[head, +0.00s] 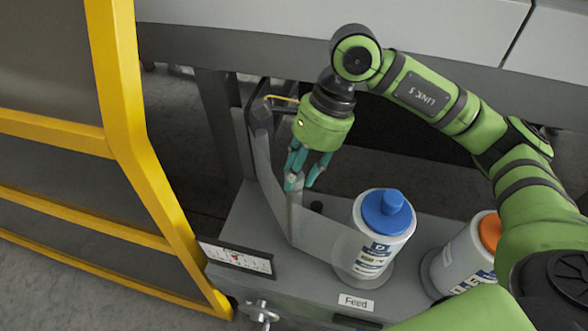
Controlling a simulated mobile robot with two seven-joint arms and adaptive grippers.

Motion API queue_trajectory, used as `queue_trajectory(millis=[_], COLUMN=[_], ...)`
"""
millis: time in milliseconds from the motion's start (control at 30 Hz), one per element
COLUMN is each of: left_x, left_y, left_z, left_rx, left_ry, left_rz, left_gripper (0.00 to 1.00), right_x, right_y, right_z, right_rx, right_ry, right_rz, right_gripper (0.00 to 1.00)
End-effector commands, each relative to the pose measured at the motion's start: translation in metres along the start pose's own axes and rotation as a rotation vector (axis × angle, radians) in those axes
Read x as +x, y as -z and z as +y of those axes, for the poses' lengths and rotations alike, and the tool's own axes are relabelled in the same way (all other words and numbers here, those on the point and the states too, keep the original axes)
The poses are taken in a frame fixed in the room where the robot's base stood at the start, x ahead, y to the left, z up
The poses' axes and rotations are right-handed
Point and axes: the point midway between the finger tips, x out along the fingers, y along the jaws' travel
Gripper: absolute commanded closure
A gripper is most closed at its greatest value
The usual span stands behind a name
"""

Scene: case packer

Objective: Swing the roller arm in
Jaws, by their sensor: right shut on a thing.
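My right gripper (303,182), with teal fingers, reaches down from the upper middle in the head view. Its fingers are closed around the top of a slim grey upright post (295,215), which appears to be part of the roller arm. A grey plate-like piece (268,150) rises behind and left of the fingers. A translucent grey sheet (325,238) runs from near the post toward the white blue-capped container (375,245). The fingers partly hide the top of the post. My left gripper is not in view.
A second white container with an orange cap (488,232) stands at the right. The grey base (395,298) carries a "Feed" label (356,302). A yellow-framed guard (140,150) stands at the left, and a grey machine panel (430,25) crosses the top.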

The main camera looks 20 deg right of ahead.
Motion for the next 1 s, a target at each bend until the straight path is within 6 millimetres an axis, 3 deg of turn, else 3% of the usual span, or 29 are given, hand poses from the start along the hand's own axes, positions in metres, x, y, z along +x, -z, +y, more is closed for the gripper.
queue_trajectory(millis=[467,500,533,867,1000], left_x=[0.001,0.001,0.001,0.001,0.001], left_y=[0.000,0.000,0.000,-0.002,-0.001], left_z=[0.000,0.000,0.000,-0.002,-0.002], left_rx=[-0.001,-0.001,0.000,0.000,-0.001], left_ry=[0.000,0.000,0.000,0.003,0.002], left_rz=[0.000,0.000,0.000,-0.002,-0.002], left_gripper=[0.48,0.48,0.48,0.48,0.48], right_x=[-0.005,-0.005,-0.005,-0.003,-0.014], right_y=[-0.003,-0.003,-0.003,-0.001,0.000], right_z=[0.000,0.000,0.000,0.001,0.000], right_rx=[-0.018,-0.018,-0.017,-0.012,-0.011], right_ry=[0.003,0.003,0.003,-0.003,-0.001], right_rz=[-0.012,-0.012,-0.012,-0.004,-0.003], right_gripper=[1.00,0.51,0.42,0.42,0.42])
